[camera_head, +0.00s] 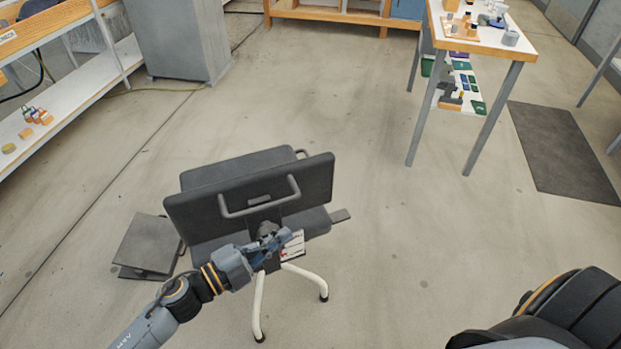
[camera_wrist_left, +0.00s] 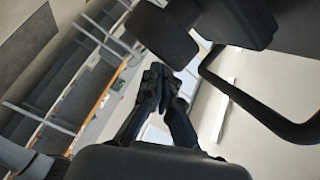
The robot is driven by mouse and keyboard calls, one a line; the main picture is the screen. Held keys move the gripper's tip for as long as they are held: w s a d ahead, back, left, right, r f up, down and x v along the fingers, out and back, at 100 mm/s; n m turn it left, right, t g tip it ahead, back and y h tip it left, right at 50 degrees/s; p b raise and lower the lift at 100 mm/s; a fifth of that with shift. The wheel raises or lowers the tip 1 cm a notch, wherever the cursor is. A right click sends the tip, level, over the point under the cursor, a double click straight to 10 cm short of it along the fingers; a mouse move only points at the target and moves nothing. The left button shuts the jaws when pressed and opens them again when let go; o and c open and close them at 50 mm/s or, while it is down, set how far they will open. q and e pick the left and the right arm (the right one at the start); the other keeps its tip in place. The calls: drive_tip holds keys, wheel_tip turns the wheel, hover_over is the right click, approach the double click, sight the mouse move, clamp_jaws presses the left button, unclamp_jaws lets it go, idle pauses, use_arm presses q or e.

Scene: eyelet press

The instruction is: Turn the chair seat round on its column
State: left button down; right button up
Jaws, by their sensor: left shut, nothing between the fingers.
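The chair shows in the head view with a dark backrest (camera_head: 187,212) towards me. A grey loop handle (camera_head: 228,211) is on the backrest, and it also seems to show in the left wrist view (camera_wrist_left: 258,108). Dark padding (camera_head: 318,222), likely the seat, shows below the backrest. My right gripper is out of view.
A grey pedal-like box (camera_head: 148,243) lies on the floor left of the chair. White shelving (camera_head: 60,105) is at the left. The floor right of the chair is clear.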

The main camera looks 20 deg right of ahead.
use_arm(q)
drive_tip(key=shift+d, duration=0.1)
drive_tip(key=x, duration=0.3)
drive_tip(key=shift+s+d, duration=0.1)
drive_tip(key=shift+s, duration=0.05)
idle(0.4)
drive_tip(key=shift+d, duration=0.1)
drive_tip(key=shift+x, duration=1.55)
drive_tip(key=p+v, duration=0.2)
drive_tip(key=v, duration=0.5)
